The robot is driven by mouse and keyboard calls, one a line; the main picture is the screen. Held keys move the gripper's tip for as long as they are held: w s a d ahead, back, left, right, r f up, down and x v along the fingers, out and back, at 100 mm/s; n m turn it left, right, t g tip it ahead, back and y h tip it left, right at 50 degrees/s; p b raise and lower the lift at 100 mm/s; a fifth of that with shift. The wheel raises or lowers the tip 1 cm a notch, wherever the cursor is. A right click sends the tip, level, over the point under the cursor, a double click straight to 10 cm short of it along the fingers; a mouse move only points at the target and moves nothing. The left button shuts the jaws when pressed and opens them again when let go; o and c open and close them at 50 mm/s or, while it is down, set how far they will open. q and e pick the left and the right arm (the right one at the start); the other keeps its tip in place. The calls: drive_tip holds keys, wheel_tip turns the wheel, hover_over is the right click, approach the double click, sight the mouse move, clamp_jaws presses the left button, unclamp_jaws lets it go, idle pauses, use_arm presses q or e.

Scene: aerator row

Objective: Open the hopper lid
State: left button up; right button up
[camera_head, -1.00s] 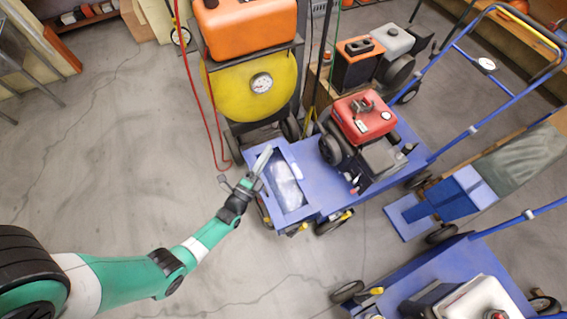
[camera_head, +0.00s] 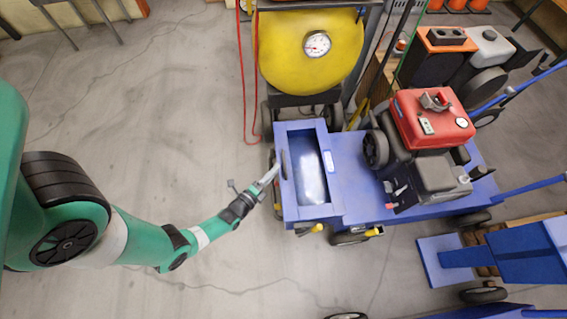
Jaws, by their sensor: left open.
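The hopper (camera_head: 330,178) is a blue rectangular box at the left end of a blue wheeled cart. Its top shows a recess with a pale, shiny surface inside; I cannot tell whether this is a lid or the hopper's inside. A grey oval piece (camera_head: 284,165) sits at its left edge. My left gripper (camera_head: 268,180) is open, its fingertips close to the hopper's left side near the grey piece. I cannot tell whether they touch. My right gripper is not in view.
A red engine (camera_head: 433,118) sits on the cart right of the hopper. A yellow tank (camera_head: 311,60) with a gauge stands behind it, with a red hose (camera_head: 243,85) hanging beside it. Blue equipment (camera_head: 500,255) fills the lower right.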

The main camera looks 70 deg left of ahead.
sight(284, 161)
use_arm(q)
drive_tip(key=b+x, duration=0.1)
drive_tip(key=x, duration=0.4)
drive_tip(key=shift+w+f+b, duration=0.15)
drive_tip(key=shift+w+b, duration=0.1)
drive_tip(key=shift+b, duration=0.1)
drive_tip(key=shift+w+a, duration=0.3)
drive_tip(key=shift+w, duration=0.1)
clamp_jaws()
idle(0.6)
